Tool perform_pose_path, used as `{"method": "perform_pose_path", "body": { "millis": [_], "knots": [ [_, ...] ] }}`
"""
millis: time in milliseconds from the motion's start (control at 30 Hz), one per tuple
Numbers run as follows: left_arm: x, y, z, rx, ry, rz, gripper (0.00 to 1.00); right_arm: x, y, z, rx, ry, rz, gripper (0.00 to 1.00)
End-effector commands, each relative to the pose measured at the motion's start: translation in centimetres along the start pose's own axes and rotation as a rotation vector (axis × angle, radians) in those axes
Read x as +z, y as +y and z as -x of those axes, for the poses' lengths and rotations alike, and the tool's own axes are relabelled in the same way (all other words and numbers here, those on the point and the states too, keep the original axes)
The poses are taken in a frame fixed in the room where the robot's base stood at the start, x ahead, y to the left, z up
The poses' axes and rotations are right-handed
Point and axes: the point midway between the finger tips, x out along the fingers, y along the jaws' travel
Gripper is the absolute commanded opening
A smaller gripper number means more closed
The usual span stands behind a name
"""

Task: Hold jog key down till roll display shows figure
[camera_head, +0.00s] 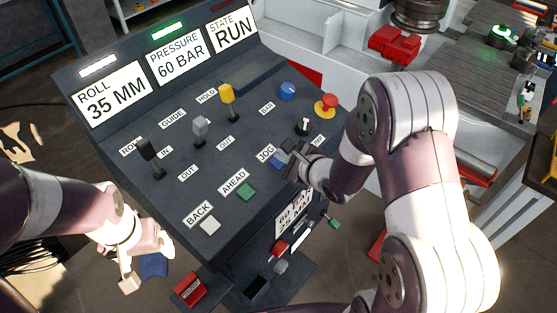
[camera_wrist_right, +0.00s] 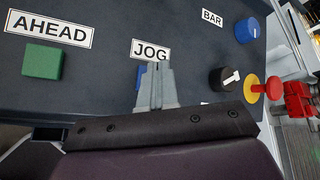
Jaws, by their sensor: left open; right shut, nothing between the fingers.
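The roll display (camera_head: 112,97) at the top left of the console reads 35 MM. The blue jog key (camera_head: 275,162) lies below the JOG label (camera_head: 266,153) and is partly hidden by my right gripper (camera_head: 287,164). In the right wrist view, the shut, empty fingers of the right gripper (camera_wrist_right: 158,70) reach over the jog key (camera_wrist_right: 140,76), whose blue edge shows at their left. I cannot tell whether they touch it or whether it is pressed. My left gripper (camera_head: 147,264) is open and empty, off the console's lower left side.
The green AHEAD key (camera_head: 246,192) and white BACK key (camera_head: 210,226) lie left of the jog key. A black selector knob (camera_head: 303,127), red stop button (camera_head: 326,105) and blue BAR knob (camera_head: 287,91) stand beyond it. Several levers, including a yellow one (camera_head: 227,95), rise at the upper left.

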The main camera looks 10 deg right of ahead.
Motion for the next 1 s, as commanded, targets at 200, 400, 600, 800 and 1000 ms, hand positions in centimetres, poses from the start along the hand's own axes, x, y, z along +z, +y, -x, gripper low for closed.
{"method": "perform_pose_path", "body": {
  "millis": [200,400,600,800,1000],
  "knots": [
    [0.01,0.00,-0.08,0.000,0.000,0.000,0.82,-0.32,0.32,-0.42,0.001,0.000,0.000,0.00],
    [0.01,0.00,-0.08,0.000,0.000,0.000,0.82,-0.43,0.43,-0.58,0.000,0.000,0.000,0.00],
    [0.01,0.00,-0.09,0.000,0.000,0.000,0.82,-0.43,0.44,-0.58,0.000,0.000,0.000,0.00],
    [0.02,0.00,-0.18,0.000,0.000,0.000,0.82,-0.54,0.55,-0.72,0.000,0.000,0.000,0.00],
    [0.03,0.00,-0.28,0.000,0.000,0.000,0.82,-0.65,0.67,-0.89,0.000,0.000,0.000,0.00]
  ]
}}
